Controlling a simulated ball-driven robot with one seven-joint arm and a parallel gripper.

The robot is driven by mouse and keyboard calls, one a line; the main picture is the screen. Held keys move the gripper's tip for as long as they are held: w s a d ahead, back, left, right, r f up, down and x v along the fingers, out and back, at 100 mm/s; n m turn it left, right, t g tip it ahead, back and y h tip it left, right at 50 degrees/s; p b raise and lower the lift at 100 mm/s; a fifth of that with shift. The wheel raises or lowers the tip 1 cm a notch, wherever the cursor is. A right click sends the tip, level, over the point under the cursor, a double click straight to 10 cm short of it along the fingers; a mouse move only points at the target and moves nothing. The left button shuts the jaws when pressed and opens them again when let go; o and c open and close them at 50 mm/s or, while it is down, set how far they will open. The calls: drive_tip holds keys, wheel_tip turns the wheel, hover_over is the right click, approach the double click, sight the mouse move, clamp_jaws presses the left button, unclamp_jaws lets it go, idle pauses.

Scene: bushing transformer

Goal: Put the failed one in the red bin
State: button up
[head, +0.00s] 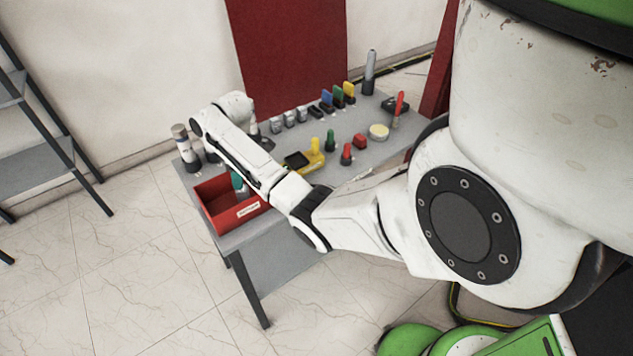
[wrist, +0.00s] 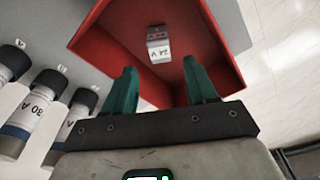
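The red bin (head: 226,221) stands at the near left corner of the grey table in the head view. It fills the upper middle of the wrist view (wrist: 98,42). A small grey and white block marked "24 V" (wrist: 158,50) lies inside the bin, near the upper middle of its floor. My gripper (wrist: 162,85) has teal fingers spread wide apart with nothing between them. It is over the bin, and the block is ahead of the fingertips, apart from them. In the head view my arm covers part of the bin and the block cannot be made out.
Several similar small grey blocks (head: 289,118) stand in a row on the table. A yellow meter (head: 307,158), coloured pieces and a round yellowish container (head: 378,132) lie to the right. Several black-capped cylinders (wrist: 32,110) stand close beside the bin. A shelf rack is at far left.

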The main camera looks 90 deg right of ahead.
drive_tip(key=shift+o, duration=0.7)
wheel_tip(320, 180, up, 11)
drive_tip(key=s+p, duration=0.1)
drive_tip(key=shift+s+d+p, duration=0.15)
drive_tip(key=shift+p, duration=0.2)
drive_tip(key=shift+f, duration=0.15)
